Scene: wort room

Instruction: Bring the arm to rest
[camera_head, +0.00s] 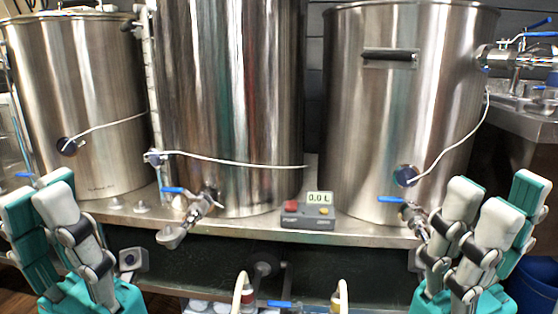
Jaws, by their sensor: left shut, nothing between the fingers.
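My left gripper (42,203) is at the lower left, its white and teal fingers pointing up. It is shut and empty, in front of the left steel kettle. My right gripper (492,207) is at the lower right, in front of the right kettle and its valve. Its fingers also point up, and nothing shows between them. Whether it is open or shut is unclear from this angle. Most of both arms lies below the picture's edge.
Three steel kettles, left (85,90), middle (230,90) and right (385,120), stand on a metal shelf (260,229). Blue-handled valves (200,204) stick out in front. A control box (305,216) reads 0.0 L. Hoses (239,290) rise below. A blue bin (535,285) is at right.

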